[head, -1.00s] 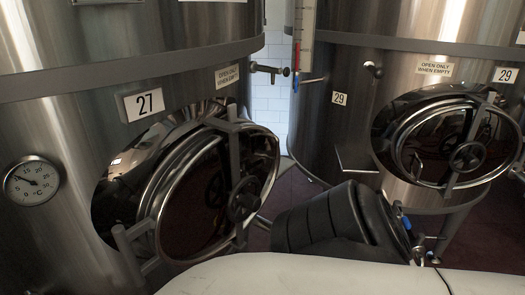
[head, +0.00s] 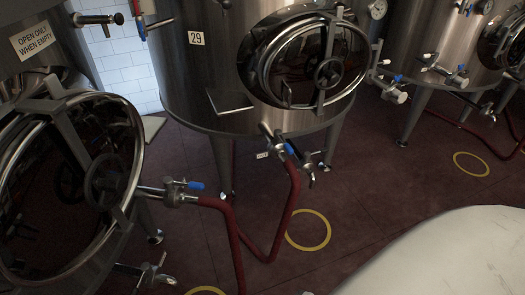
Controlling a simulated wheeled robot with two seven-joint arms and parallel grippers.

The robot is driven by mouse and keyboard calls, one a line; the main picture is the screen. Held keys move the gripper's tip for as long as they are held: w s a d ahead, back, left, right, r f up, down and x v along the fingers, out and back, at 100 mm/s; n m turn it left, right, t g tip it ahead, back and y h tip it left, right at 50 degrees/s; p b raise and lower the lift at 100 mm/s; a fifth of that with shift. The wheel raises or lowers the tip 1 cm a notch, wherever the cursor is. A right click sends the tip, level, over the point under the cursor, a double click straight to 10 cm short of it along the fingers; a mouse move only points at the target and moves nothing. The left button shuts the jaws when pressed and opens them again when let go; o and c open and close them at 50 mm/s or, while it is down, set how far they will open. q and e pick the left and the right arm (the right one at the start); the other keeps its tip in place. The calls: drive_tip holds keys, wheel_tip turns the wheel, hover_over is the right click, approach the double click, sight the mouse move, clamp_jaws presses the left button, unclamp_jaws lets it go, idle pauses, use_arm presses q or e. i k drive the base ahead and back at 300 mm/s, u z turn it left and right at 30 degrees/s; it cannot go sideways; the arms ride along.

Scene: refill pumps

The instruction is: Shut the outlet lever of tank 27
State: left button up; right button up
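Tank 27 (head: 30,52) is at the left edge, its round manway door (head: 45,215) large in front; its number plate is out of view. A valve with a blue lever (head: 186,184) sticks out to the right beside this door, with a red hose (head: 232,240) on its end. The blue lever looks roughly in line with its pipe. A second, smaller valve (head: 152,276) is lower down, near the bottom edge. Neither of my grippers is in view.
Tank 29 (head: 205,75) stands behind, with its own blue-handled valve (head: 289,149) and red hose. Another tank (head: 430,65) is at the right. Yellow rings (head: 308,230) mark the dark red floor.

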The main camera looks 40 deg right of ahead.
sight(186, 185)
drive_tip(key=z, duration=0.8)
drive_tip(key=k, duration=0.4)
drive_tip(key=z, duration=1.2)
drive_tip(key=i, duration=0.4)
drive_tip(key=u, duration=0.9)
drive_tip(key=i, duration=1)
drive_tip(key=u, duration=1.15)
